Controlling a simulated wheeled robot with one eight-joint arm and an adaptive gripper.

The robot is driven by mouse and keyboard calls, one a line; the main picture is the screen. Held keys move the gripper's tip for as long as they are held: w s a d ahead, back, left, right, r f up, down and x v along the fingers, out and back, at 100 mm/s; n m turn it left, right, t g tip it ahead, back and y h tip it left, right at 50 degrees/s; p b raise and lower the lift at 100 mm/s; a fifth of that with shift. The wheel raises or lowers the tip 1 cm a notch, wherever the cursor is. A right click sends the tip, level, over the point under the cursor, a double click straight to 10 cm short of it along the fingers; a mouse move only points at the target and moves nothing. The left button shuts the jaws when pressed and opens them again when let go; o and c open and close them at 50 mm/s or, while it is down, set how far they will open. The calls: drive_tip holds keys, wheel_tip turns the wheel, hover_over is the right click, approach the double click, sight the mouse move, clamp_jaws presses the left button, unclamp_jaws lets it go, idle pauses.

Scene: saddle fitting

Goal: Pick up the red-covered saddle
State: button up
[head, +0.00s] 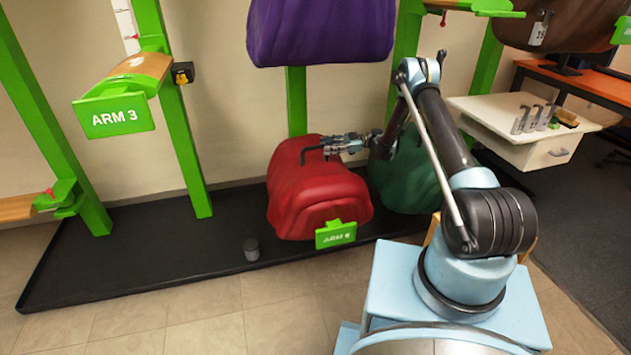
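The red-covered saddle (315,195) sits low on the rack, over an arm with a green label plate (336,235) at its front. The plate's digit is too small to read surely. My arm reaches in from the right. My gripper (317,153) is at the top of the red cover, with its dark fingers pointing left. The fingers overlap the cover's upper edge in the picture. I cannot tell whether they touch it, or whether they are open or shut on a part of it.
A green-covered saddle (405,180) stands close on the right, partly behind my arm. A purple-covered saddle (320,30) hangs above. The arm labelled ARM 3 (120,115) is bare. A small grey cylinder (251,250) stands on the black base (150,250). A white drawer unit (530,150) is at right.

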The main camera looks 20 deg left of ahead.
sight(314, 147)
drive_tip(key=shift+r+x, duration=0.2)
drive_tip(key=shift+x, duration=3.1)
clamp_jaws()
